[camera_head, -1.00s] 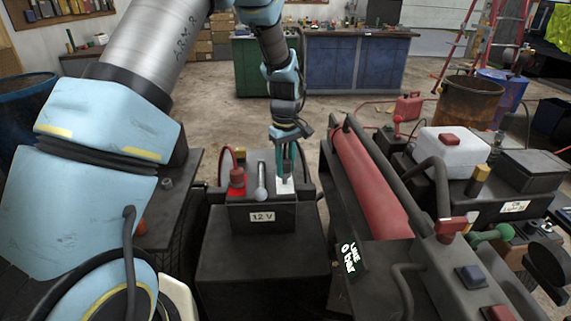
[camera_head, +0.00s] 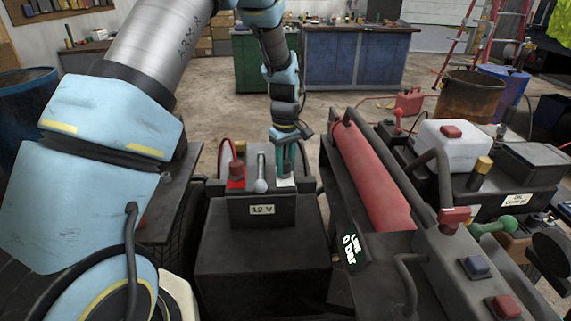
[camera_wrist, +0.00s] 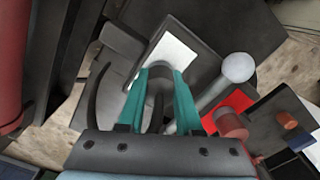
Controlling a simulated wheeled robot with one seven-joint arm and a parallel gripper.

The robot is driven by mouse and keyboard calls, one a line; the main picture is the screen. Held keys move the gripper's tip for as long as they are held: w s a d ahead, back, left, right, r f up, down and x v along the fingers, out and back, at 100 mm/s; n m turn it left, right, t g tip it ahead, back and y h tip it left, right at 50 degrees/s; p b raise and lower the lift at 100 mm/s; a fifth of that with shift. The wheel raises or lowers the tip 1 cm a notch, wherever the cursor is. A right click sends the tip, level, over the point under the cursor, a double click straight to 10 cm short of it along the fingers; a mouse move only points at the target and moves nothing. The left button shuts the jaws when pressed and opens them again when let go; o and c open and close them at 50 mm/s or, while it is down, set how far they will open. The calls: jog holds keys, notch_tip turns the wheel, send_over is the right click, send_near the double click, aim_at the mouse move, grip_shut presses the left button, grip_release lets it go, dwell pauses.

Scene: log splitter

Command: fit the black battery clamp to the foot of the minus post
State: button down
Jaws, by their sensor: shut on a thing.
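The battery (camera_head: 233,212), a dark box labelled 12 V, stands in the middle of the head view. Its top has a red patch with a red clamp (camera_head: 236,172) on the left and a white patch (camera_head: 286,183) on the right. My gripper (camera_head: 286,168) points down over the white patch. In the wrist view its teal fingers (camera_wrist: 158,98) are shut on the black clamp (camera_wrist: 159,80), a dark rounded piece near the white patch. The minus post is not visible; the clamp and fingers hide that spot. I cannot tell whether the clamp touches the battery.
A grey rod with a ball end (camera_head: 261,187) stands between the two patches, close beside my gripper; it also shows in the wrist view (camera_wrist: 237,68). A red cylinder (camera_head: 372,175) and black frame lie to the right. Open floor is behind.

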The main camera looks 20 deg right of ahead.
jog(key=c, duration=0.5)
grip_release()
notch_tip(320, 180, up, 11)
jog(key=b, duration=0.2)
jog(key=shift+f, duration=0.15)
jog(key=shift+a, duration=0.1)
jog(key=a+m, duration=0.1)
jog(key=a, duration=1.5)
jog(key=s+a+m, duration=0.1)
jog(key=s+a, duration=0.4)
jog(key=a, duration=0.3)
jog(key=s+a+m+t, duration=0.1)
jog(key=s+a, duration=0.4)
jog(key=a, duration=0.2)
jog(key=shift+s+a+f+m+t, duration=0.3)
jog(key=shift+s+a+f, duration=0.1)
jog(key=shift+f, duration=0.05)
